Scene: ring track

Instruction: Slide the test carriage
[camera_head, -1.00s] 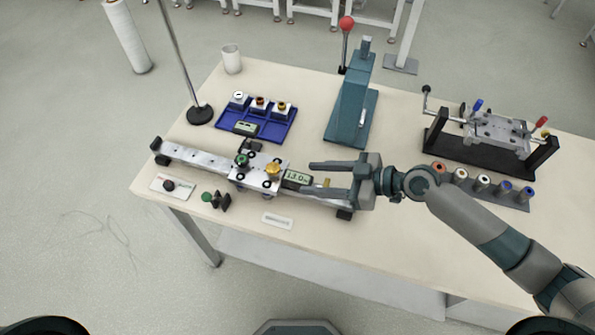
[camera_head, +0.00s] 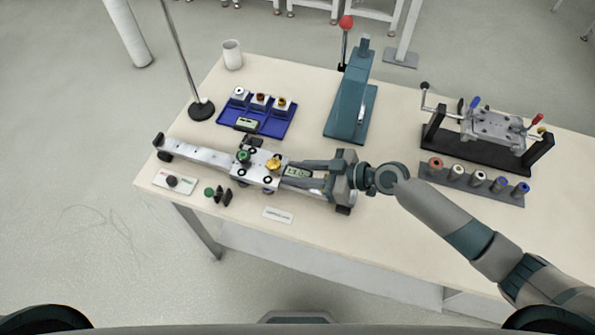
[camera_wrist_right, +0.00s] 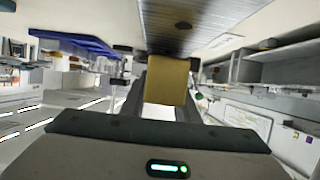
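The test carriage (camera_head: 250,166) is a silver block with a green knob (camera_head: 243,155) and a yellow knob (camera_head: 273,164) on top. It sits on a long metal rail (camera_head: 205,156), right of the rail's middle. My right gripper (camera_head: 285,173) lies over the rail's right part, fingers pointing left at the carriage. In the right wrist view a brass-coloured block (camera_wrist_right: 166,82) stands between its fingers. I cannot tell whether they press on it. My left gripper is out of view.
A blue tray (camera_head: 261,126) with small pots lies behind the rail. A teal press (camera_head: 350,105) stands further right. A black-framed fixture (camera_head: 478,150) and a row of coloured plugs (camera_head: 475,183) are at the right. A loose green-knobbed part (camera_head: 218,194) lies in front of the rail.

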